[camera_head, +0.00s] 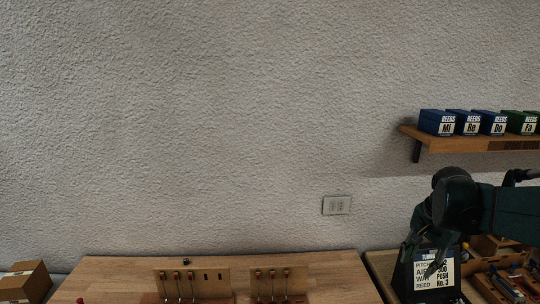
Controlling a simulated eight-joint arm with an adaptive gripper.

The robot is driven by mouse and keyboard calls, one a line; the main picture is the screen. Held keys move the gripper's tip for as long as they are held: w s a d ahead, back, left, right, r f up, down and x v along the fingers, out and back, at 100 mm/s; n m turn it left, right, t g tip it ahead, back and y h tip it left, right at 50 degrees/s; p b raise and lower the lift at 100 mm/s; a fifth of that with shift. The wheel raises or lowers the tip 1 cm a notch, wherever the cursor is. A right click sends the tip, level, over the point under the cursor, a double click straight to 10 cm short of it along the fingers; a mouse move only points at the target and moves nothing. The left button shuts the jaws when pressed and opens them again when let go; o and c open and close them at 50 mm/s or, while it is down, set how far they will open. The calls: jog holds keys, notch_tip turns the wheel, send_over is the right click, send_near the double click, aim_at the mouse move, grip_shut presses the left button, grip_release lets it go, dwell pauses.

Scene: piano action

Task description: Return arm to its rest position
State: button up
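My dark green arm reaches in from the right edge and bends down at a dark joint. My gripper (432,272) hangs at the lower right, in front of a white card (446,272) with printed words such as PITCH, AIR, WAY and REED. The gripper is dark and small against a dark backing, so its fingers cannot be made out clearly. I cannot tell whether it holds anything.
A wooden shelf (480,144) on the wall carries several blue and green reed boxes (437,122). A wooden table (330,269) holds racks of upright tools (192,282). A cardboard box (25,281) sits far left. A cluttered tray (486,288) lies right of the gripper.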

jog(key=s+a+n+t, duration=0.1)
jog(key=s+a+n, duration=0.3)
jog(key=a, duration=0.4)
jog(key=s+a+n+t, duration=0.2)
jog(key=s+a+n, duration=0.3)
jog(key=a, duration=0.4)
jog(key=s+a+n+t+y, duration=0.1)
jog(key=s+a+n, duration=0.3)
jog(key=s+a, duration=0.3)
jog(key=shift+a+t, duration=0.3)
jog(key=shift+a, duration=0.9)
